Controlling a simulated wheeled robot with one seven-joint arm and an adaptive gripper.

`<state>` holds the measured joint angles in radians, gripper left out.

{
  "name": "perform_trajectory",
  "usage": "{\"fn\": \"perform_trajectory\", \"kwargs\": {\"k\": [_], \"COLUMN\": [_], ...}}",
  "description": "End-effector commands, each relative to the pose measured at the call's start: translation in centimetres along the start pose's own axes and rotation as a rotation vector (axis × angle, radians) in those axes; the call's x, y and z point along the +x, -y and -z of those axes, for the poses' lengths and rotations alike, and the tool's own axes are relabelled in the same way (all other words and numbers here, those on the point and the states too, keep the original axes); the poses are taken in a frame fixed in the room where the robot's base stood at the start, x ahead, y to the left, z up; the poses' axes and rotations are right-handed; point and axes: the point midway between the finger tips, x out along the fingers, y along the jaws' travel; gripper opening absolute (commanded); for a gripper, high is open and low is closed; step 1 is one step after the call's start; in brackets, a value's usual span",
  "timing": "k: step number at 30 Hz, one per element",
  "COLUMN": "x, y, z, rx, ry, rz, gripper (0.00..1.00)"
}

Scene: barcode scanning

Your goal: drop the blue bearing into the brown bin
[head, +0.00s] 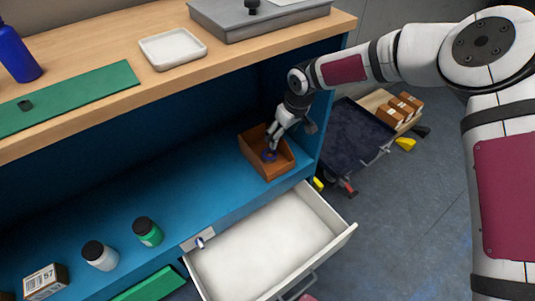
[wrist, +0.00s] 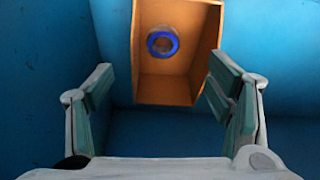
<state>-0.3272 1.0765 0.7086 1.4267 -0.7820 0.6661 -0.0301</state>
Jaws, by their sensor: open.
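The brown bin (head: 254,150) stands on the blue shelf at the right end, near the shelf's side wall. The blue bearing (head: 269,155) is a small blue ring inside the bin. In the wrist view the bearing (wrist: 162,42) lies within the bin (wrist: 180,88), apart from my fingers. My gripper (head: 277,137) is above the bin, pointing down. In the wrist view my gripper (wrist: 160,92) has its two fingers spread wide, with nothing between them.
An open white drawer (head: 270,250) juts out below the shelf. A green-labelled jar (head: 147,232), a white jar (head: 100,256) and a barcoded box (head: 44,281) stand on the shelf at left. The wooden worktop (head: 110,40) overhangs the shelf. A dark cart (head: 350,135) stands at right.

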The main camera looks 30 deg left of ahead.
Motion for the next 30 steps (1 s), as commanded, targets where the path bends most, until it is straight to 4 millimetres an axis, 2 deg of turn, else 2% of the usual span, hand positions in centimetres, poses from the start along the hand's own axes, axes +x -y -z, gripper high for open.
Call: {"fn": "perform_trajectory", "kwargs": {"k": [6,12,18,30], "x": [-1.3,-2.0,-2.4,-2.4], "y": [-0.1,0.0,0.0,0.0], "z": [-4.2,-7.1,-8.2,-8.3], "rx": [0.001,0.0,0.0,0.0], "ry": [0.001,0.0,-0.002,-0.002], "rz": [-0.002,-0.001,0.0,0.0], "gripper": [0.74,0.74,0.74,0.74]}}
